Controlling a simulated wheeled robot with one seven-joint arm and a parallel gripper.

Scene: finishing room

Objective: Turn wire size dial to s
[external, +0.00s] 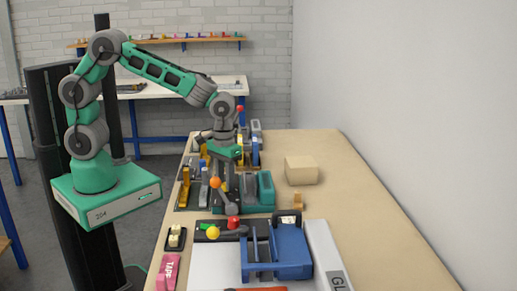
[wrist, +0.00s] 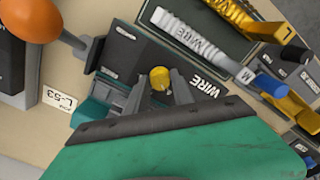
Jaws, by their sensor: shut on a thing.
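The wire size dial appears to be the small yellow knob (wrist: 160,77) on a dark panel marked WIRE (wrist: 205,87), in the wrist view. My gripper (wrist: 160,88) has its two grey fingers on either side of the knob and is shut on it. Any size marks around the knob are hidden or too small to read, so I cannot tell its setting. In the external view my gripper (external: 226,168) points down over the bench beside a teal machine (external: 265,190); the knob is hidden there.
An orange ball on a lever (wrist: 30,18) stands close at the left in the wrist view. A silver wire piece (wrist: 200,38) and a gold one (wrist: 250,18) lie beyond the panel. A blue machine (external: 290,250) and tan block (external: 301,170) stand on the bench, clear at right.

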